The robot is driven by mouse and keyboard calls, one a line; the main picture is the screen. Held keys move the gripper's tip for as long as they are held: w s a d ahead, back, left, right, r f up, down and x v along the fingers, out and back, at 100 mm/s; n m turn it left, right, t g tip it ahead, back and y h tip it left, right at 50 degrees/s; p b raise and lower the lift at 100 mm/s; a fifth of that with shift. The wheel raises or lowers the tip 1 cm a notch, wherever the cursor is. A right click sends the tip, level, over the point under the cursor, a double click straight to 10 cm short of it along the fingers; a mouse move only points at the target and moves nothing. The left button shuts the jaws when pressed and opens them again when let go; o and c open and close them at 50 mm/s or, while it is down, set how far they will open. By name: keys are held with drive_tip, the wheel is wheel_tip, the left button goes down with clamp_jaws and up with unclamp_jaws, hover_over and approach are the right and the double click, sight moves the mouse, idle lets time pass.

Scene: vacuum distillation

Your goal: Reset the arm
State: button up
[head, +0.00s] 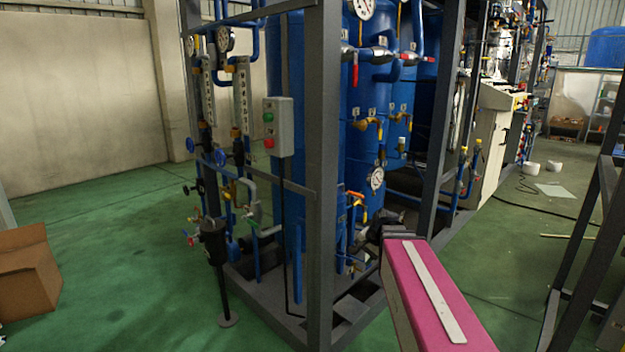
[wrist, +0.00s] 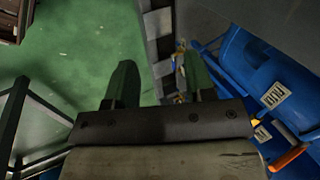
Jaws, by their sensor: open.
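My gripper (wrist: 160,82) shows in the wrist view. Its two dark green fingers stand apart with nothing between them. Behind the gap are green floor and a grey frame post. My pink arm link shows at the lower right of the head view, in front of the distillation rig. The gripper cannot be made out clearly in the head view. In the wrist view, blue tanks (wrist: 255,80) of the rig lie to the right of the fingers; I cannot tell how far off.
The rig's grey frame (head: 322,180) holds blue tanks (head: 290,90), gauges, valves and a button box (head: 278,126). A cardboard box (head: 27,272) lies at the far left. A dark metal frame (head: 590,230) stands at the right. Green floor (head: 120,250) is open on the left.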

drive_tip(key=s+d+f+n+g+h, duration=0.1)
drive_tip(key=s+f+n+g+h, duration=0.2)
drive_tip(key=s+f+n, duration=0.5)
drive_tip(key=s+f, duration=0.3)
drive_tip(key=f, duration=0.1)
drive_tip(key=shift+s+f, duration=0.2)
drive_tip(key=shift+f, duration=0.15)
drive_tip(key=shift+d, duration=0.1)
drive_tip(key=shift+c, duration=0.6)
drive_tip(key=shift+d, duration=0.15)
